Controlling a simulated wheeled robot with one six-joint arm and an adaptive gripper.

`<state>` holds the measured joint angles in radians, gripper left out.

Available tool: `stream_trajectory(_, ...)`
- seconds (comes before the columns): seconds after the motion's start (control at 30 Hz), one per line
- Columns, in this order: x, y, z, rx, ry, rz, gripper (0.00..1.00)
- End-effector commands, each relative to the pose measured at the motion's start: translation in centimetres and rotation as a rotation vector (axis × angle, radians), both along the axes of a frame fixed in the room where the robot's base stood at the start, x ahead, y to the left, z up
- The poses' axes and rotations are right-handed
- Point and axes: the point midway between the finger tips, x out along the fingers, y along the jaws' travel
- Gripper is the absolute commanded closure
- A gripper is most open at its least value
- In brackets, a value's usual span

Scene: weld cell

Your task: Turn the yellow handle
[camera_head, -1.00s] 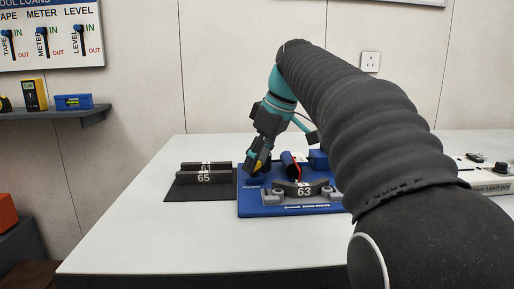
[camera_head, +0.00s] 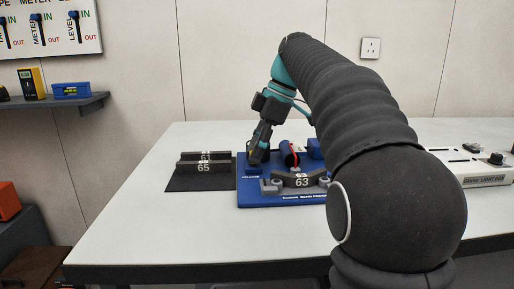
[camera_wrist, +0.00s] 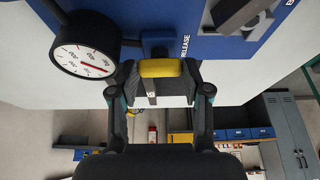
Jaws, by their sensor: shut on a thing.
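The yellow handle (camera_wrist: 160,68) shows in the wrist view, at the edge of a blue fixture beside the word RELEASE. My gripper (camera_wrist: 161,78) has one finger on each side of the handle and is shut on it. In the head view my gripper (camera_head: 257,156) points down at the back left of the blue fixture (camera_head: 246,196), and the handle is hidden behind the fingers.
A round dial gauge (camera_wrist: 86,45) is close to the left finger in the wrist view. Grey blocks marked 63 (camera_head: 300,181) sit on the fixture's front. Blocks marked 61 and 65 (camera_head: 204,168) stand on a dark mat to the left. The table's front left (camera_head: 150,225) is clear.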

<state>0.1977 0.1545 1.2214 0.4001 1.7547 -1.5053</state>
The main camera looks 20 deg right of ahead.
Motion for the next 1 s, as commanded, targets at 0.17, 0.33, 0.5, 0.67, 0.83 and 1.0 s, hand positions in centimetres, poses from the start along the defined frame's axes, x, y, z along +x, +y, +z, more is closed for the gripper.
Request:
stream_trajectory(0.17,0.02,0.04,-0.07,0.0,0.001,0.008,0.87)
stream_trajectory(0.33,0.01,0.04,-0.07,0.0,0.001,0.008,0.87)
stream_trajectory(0.5,0.0,0.03,-0.06,0.0,0.001,0.008,0.27)
stream_trajectory(0.67,0.01,-0.04,-0.02,0.0,0.0,0.005,0.27)
stream_trajectory(0.83,0.02,-0.08,-0.01,0.0,-0.001,0.004,0.27)
stream_trajectory(1.0,0.01,-0.07,0.0,0.0,-0.001,0.004,0.27)
